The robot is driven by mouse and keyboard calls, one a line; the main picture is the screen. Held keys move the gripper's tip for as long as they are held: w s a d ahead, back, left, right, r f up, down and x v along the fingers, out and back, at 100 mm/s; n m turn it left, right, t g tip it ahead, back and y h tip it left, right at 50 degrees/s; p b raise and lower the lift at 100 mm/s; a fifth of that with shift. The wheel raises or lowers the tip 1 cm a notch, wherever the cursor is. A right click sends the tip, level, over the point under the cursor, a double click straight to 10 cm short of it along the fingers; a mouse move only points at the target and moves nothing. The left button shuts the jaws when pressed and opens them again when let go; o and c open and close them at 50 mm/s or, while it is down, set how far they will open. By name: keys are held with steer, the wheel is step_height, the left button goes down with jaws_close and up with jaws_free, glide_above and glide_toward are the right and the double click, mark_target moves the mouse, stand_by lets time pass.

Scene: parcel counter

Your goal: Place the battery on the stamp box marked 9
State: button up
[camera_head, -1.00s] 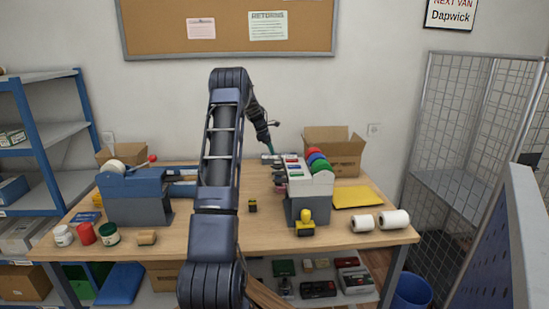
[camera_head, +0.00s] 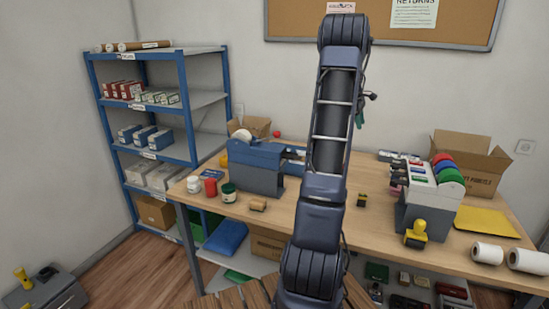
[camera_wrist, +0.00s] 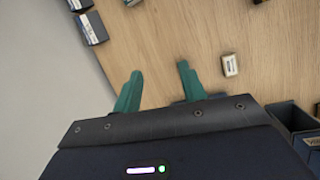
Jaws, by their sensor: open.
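My gripper is mostly hidden behind my arm in the head view, with a teal fingertip (camera_head: 360,120) showing over the back of the counter. In the wrist view its two teal fingers (camera_wrist: 158,88) are apart with nothing between them. A small black and yellow block (camera_head: 362,199), perhaps the battery, stands mid-counter. A small pale, dark-edged block (camera_wrist: 230,65) right of the fingers may be the same one. Small dark labelled boxes (camera_wrist: 92,28), possibly the stamp boxes, sit at the table edge; similar ones (camera_head: 390,155) show at the back. I cannot read a 9.
A blue-grey dispenser (camera_head: 258,168) and paint-like pots (camera_head: 228,192) stand left on the wooden counter (camera_head: 275,225). A grey rack (camera_head: 428,200), a yellow-handled stamp (camera_head: 416,234), a cardboard box (camera_head: 468,165) and white rolls (camera_head: 487,253) are on the right. Blue shelving (camera_head: 165,110) stands left.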

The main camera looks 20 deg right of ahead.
steer(key=s+a+r+m+t, duration=0.15)
steer(key=a+r, duration=0.25)
steer(key=a, duration=0.7)
steer(key=s+a+r+m+t+y, duration=0.1)
steer(key=s+a+r, duration=0.2)
steer(key=a, duration=0.9)
steer(key=s+a+r+m+t, duration=0.15)
steer(key=a+r, duration=0.25)
steer(key=a, duration=0.7)
steer(key=s+a+f+m+t+y, duration=0.1)
steer(key=s+a+f, duration=0.2)
steer(key=s+a, duration=0.7)
steer(key=s+a+f+m+y, duration=0.1)
steer(key=s+a+f+m, duration=0.1)
steer(key=s+a, duration=0.9)
steer(key=shift+s+f+t, duration=0.15)
steer(key=shift+f+t, duration=0.25)
steer(key=shift+f, duration=0.25)
